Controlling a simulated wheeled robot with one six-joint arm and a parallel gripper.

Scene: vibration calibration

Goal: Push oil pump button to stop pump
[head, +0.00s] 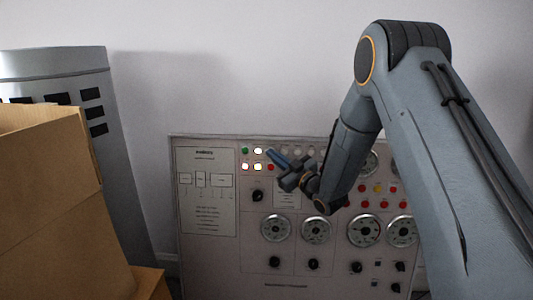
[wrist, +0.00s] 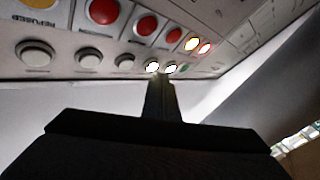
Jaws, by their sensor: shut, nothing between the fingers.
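The control panel (head: 205,250) stands against the wall with rows of buttons and gauges. At its top, a green button (head: 245,151), lit white buttons (head: 258,151) and a red button (head: 270,167) sit close together. I cannot read which button is the oil pump's. My gripper (head: 271,153) is shut and empty, its tip just right of the lit buttons in the head view. In the wrist view the closed fingers (wrist: 158,80) point at a lit button (wrist: 152,67), with another lit one (wrist: 171,68) and a green one (wrist: 185,69) beside it. I cannot tell whether the tip touches.
Red buttons (wrist: 104,12) and grey-white buttons (wrist: 88,55) lie near the fingers in the wrist view. Gauges (head: 276,228) and black knobs (head: 274,262) fill the lower panel.

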